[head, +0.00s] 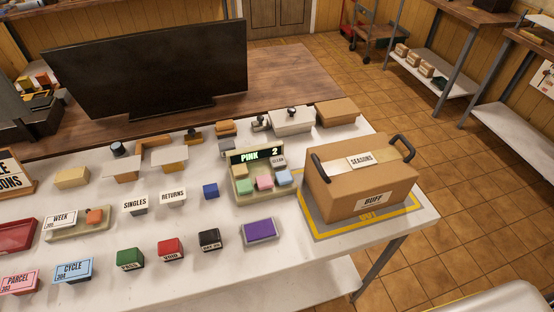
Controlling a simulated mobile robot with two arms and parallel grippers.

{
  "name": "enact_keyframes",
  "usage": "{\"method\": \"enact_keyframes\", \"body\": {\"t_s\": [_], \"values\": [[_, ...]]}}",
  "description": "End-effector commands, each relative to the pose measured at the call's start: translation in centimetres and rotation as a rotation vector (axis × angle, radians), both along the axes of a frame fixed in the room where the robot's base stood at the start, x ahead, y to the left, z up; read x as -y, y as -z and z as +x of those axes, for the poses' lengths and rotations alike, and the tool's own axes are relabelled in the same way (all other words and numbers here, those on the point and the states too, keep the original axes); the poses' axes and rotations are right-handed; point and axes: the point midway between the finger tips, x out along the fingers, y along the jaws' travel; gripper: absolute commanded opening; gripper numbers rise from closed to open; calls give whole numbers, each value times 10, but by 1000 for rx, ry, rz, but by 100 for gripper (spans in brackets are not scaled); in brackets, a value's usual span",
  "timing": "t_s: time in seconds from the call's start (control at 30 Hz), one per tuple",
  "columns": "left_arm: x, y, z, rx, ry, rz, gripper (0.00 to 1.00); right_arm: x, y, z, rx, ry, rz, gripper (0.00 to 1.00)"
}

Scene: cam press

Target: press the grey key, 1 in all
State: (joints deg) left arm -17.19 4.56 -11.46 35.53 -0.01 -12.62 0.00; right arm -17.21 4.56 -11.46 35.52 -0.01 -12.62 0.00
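A beige keypad box (262,195) stands on the white table, left of a large cardboard box. Its dark display (257,156) reads "PINK 2" in green. Its top carries a pink key (264,183), a light blue key (283,177), a yellowish key (240,171) and an orange-tan key (262,169). A small pale grey key (278,161) with dark lettering, perhaps "CLEAR", sits at the upper right, beside the display. Whether any key is pushed down is too small to tell. Neither of my grippers is in view.
The cardboard box (346,193) with handles, marked "SEASONS" and "BUFF", stands on a yellow-bordered mat (403,222) right of the keypad. Green, red and black blocks stand in front. A dark monitor (150,70) is behind.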

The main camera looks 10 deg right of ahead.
Motion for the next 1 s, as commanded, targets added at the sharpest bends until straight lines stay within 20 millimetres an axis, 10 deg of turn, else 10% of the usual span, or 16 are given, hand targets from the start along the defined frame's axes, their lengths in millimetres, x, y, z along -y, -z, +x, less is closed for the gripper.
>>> {"method": "enact_keyframes", "body": {"t_s": [1.0], "values": [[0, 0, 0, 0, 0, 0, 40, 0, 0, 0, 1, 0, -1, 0]]}}
